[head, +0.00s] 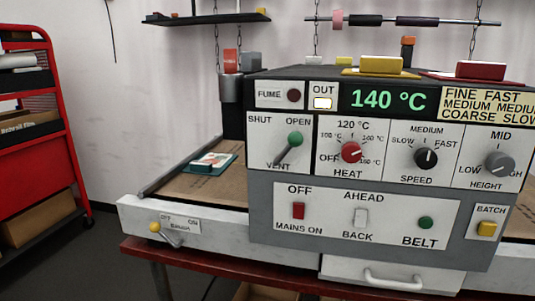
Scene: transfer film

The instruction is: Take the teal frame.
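The teal frame (226,165) lies flat on the brown belt (185,189) at the left side of the machine. A small white and red piece (207,161) lies on it; its details are too small to make out. My gripper is not in view.
The grey machine (262,225) fills the middle and right, with a 140 °C display, knobs and switches. Its edge rises right beside the belt. A dark post (232,118) stands behind the frame. A red rack (40,140) stands far left. The belt in front of the frame is clear.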

